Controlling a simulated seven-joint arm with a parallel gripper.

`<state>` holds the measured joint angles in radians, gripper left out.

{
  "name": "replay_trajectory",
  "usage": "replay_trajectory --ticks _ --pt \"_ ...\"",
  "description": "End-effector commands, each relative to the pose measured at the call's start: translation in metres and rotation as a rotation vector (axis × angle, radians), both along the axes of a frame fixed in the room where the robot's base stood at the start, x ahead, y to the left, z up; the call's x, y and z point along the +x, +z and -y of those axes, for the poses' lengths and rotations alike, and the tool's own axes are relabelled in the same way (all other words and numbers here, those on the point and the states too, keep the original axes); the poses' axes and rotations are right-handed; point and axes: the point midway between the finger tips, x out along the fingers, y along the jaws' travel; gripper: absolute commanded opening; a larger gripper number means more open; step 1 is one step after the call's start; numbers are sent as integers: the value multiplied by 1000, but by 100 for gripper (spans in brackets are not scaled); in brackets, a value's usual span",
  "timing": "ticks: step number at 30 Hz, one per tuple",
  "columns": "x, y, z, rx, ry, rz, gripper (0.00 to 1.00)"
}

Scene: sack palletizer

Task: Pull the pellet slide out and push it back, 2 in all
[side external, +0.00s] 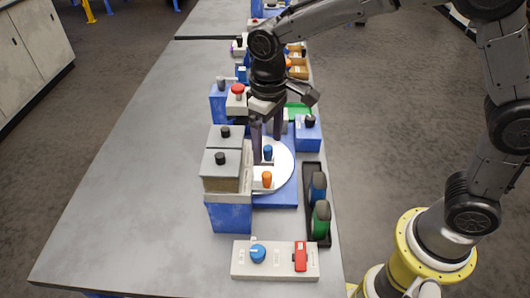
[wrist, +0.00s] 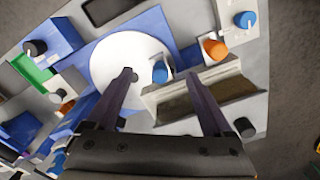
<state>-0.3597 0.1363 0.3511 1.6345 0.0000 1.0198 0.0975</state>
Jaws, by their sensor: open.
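A two-part hopper (side external: 228,184) with brown contents, grey lids and black knobs stands in the middle of the bench. Low on its right side are two small slides, one with a blue knob (side external: 267,152) and one with an orange knob (side external: 267,179). I cannot tell from labels which is the pellet slide. My gripper (side external: 267,147) points down and is open, with its fingers around the blue knob's place. In the wrist view the blue knob (wrist: 160,72) lies between the fingertips, apart from both; the orange knob (wrist: 214,46) is outside them.
A white round plate (side external: 285,168) on a blue base sits beside the slides. A black tray (side external: 308,228) with blue and green items lies to the right. A control box (side external: 276,262) with a blue dial and red switch is in front. The bench's left side is clear.

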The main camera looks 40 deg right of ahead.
Motion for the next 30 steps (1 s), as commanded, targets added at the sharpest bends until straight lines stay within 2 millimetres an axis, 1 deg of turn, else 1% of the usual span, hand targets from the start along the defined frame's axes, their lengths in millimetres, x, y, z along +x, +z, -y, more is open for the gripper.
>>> replay_trajectory --ticks 9,17,27,30 --pt "0 11 0 0 0 0 86" --pt "0 17 0 1 0 2 86" --pt "0 45 0 1 0 3 86" --pt "0 49 0 1 0 2 86"
